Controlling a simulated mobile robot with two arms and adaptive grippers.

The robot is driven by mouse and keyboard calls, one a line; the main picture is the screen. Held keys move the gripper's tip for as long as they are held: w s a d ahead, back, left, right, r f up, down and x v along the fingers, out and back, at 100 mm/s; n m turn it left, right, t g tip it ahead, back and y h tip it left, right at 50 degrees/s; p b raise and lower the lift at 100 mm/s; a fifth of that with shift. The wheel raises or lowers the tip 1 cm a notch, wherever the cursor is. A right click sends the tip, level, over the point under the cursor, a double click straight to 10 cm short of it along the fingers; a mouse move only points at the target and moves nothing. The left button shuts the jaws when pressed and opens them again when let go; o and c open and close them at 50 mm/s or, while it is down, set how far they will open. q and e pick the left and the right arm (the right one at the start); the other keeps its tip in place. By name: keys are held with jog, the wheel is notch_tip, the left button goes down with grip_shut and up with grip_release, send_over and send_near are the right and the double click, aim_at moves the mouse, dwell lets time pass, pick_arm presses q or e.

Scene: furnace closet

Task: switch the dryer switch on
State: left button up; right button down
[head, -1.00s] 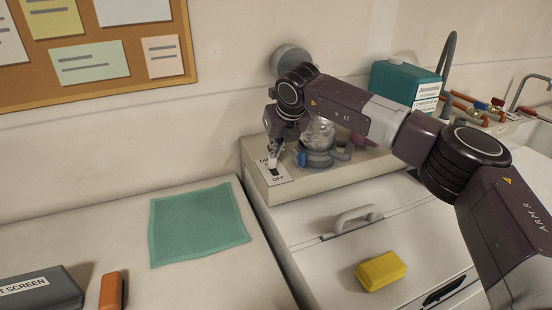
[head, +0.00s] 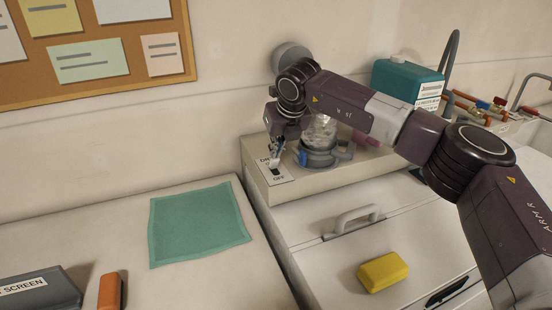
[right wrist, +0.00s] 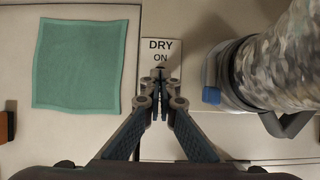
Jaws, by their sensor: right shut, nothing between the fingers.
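The dryer switch is on a white plate (head: 284,178) on the front left top of a beige console. In the head view the plate reads OFF at its near end, and a small dark part of the switch (head: 276,171) shows below the fingertips. My right gripper (head: 275,162) is shut and empty, pointing down over the plate. In the right wrist view its fingertips (right wrist: 162,84) are together just below the word ON on the plate (right wrist: 161,47). They hide the switch lever there, so I cannot tell its position or whether they touch it. My left gripper is not in view.
A green cloth (head: 197,225) lies left, and a yellow sponge (head: 382,272) lies in front near a handle (head: 357,218).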

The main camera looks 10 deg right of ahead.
aim_at(276, 160)
notch_tip(276, 160, up, 5)
jog(key=shift+r+p, duration=0.2)
jog(key=shift+p, duration=0.75)
jog(key=shift+w+r, duration=0.1)
jog(key=shift+r, duration=0.2)
jog(key=shift+r, duration=0.1)
